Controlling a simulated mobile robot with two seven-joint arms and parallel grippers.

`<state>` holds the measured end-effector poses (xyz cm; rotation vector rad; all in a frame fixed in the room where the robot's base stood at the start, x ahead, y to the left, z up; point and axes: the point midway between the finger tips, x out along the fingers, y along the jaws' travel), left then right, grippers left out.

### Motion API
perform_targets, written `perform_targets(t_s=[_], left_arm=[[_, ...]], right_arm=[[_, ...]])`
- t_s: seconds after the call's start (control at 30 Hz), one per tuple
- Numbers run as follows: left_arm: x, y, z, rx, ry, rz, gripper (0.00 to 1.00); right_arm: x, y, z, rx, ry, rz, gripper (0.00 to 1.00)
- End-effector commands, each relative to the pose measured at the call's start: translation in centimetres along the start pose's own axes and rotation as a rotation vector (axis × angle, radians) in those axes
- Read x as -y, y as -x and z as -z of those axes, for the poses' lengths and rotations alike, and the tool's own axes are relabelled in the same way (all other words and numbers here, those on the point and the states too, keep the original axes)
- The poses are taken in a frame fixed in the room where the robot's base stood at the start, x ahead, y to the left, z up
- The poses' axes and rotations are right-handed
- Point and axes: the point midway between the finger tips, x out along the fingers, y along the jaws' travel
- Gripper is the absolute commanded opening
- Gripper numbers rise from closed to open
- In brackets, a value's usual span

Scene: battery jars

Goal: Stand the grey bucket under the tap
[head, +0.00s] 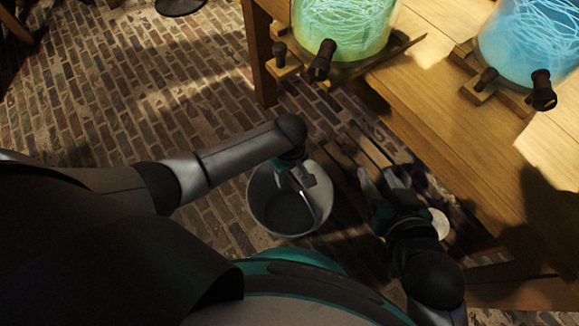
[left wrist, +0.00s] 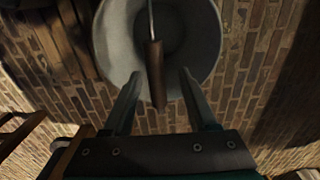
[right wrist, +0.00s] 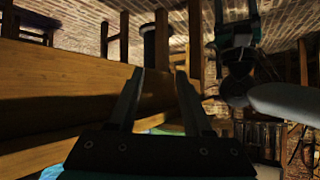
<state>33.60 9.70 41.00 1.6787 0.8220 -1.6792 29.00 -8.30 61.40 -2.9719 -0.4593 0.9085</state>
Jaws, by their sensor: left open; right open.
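The grey bucket (head: 262,205) stands on the brick floor, open at the top and empty as far as I see. In the left wrist view the bucket (left wrist: 112,45) lies beyond my left fingers, with its brown handle grip (left wrist: 156,80) between them, not clasped. My left gripper (head: 303,184) is open over the bucket. My right gripper (head: 378,185) is open and empty, right of the bucket; its fingers (right wrist: 160,72) show bare in the right wrist view. A dark tap (head: 321,60) sits on the green jar (head: 345,22), another tap (head: 541,92) on the blue jar (head: 530,42).
The jars stand on a wooden table (head: 440,95) at the upper right, its leg (head: 259,60) reaching the floor. Low wooden slats (head: 362,158) lie between bucket and table. A pale round thing (head: 440,224) is beside my right arm. Open brick floor (head: 120,90) stretches left.

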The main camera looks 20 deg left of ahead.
Motion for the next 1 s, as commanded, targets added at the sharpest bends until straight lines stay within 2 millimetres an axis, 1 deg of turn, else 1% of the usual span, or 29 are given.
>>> perform_targets(t_s=[0.13, 0.47, 0.77, 0.93, 1.0], left_arm=[[0.0, 0.7, 0.0, 0.001, 0.0, -0.001, 0.58], [0.0, 2.3, -0.1, 0.002, 0.0, -0.001, 0.58], [0.0, 4.1, -0.1, 0.002, 0.0, -0.001, 0.58], [-0.1, 5.2, -0.1, 0.001, 0.0, -0.001, 0.58], [-0.1, 5.8, -0.1, 0.001, 0.0, -0.001, 0.58]], right_arm=[[-0.7, 0.5, -0.1, 0.061, 0.006, -0.02, 0.5], [-2.7, 2.3, -1.3, 0.261, 0.012, -0.077, 0.5], [-4.5, 4.8, -2.6, 0.457, 0.003, -0.131, 0.5], [-5.3, 6.5, -3.2, 0.568, -0.009, -0.163, 0.5], [-5.4, 6.0, -4.1, 0.586, -0.01, -0.161, 0.5]])
